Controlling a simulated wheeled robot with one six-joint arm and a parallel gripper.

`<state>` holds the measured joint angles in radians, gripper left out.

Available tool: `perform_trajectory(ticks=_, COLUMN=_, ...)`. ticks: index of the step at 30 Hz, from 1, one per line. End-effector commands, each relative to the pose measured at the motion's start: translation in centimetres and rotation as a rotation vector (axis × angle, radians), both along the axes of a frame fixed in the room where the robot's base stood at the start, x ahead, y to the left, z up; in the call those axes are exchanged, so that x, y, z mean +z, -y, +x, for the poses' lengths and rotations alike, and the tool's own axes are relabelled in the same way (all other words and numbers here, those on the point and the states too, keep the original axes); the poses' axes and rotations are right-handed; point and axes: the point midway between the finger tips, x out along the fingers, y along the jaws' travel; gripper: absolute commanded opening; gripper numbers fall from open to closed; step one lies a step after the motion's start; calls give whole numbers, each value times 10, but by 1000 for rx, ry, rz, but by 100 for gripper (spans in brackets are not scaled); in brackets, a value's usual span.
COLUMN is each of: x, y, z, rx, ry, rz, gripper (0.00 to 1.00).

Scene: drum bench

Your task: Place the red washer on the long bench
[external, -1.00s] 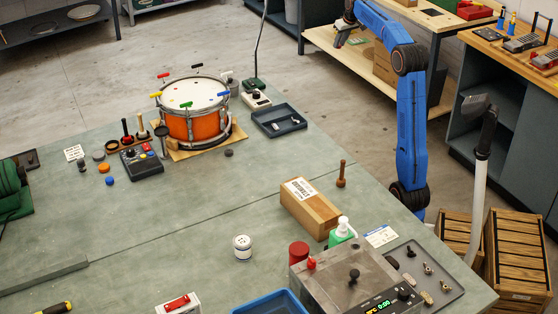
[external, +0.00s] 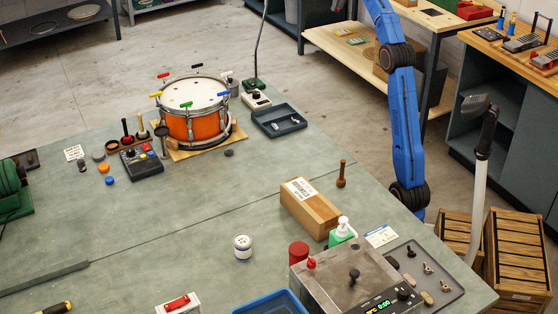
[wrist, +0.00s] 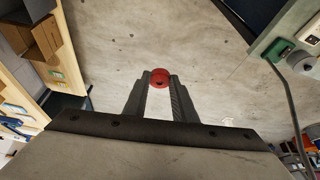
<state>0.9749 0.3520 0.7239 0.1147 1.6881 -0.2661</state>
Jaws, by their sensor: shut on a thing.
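The red washer (wrist: 160,76) is held between the fingertips of my gripper (wrist: 160,83) in the wrist view, with its small centre hole showing. My gripper is shut on it, above the bare concrete floor. In the external view the gripper and washer are out of frame past the top edge; only my blue arm shows. The large grey-green bench (external: 200,215), which appears to be the long bench, fills the left and front of the external view.
On the bench are an orange drum (external: 193,125), a dark tray (external: 279,120), a cardboard box (external: 309,208) and a metal device (external: 345,280). Bare bench top lies between drum and box. A wooden shelf unit (external: 345,60) stands behind; crates (external: 515,255) stand at right.

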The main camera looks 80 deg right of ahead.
Motion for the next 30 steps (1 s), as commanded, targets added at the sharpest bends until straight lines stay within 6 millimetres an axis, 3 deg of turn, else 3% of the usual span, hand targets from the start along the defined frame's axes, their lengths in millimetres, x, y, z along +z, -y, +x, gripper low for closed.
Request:
perform_trajectory(ticks=11, x=0, y=-59, z=75, rx=139, ry=0, rz=0, gripper=1)
perform_trajectory(ticks=21, x=0, y=-158, z=167, rx=336, ry=0, rz=1, gripper=1)
perform_trajectory(ticks=30, x=1, y=-259, z=233, rx=510, ry=0, rz=1, gripper=1)
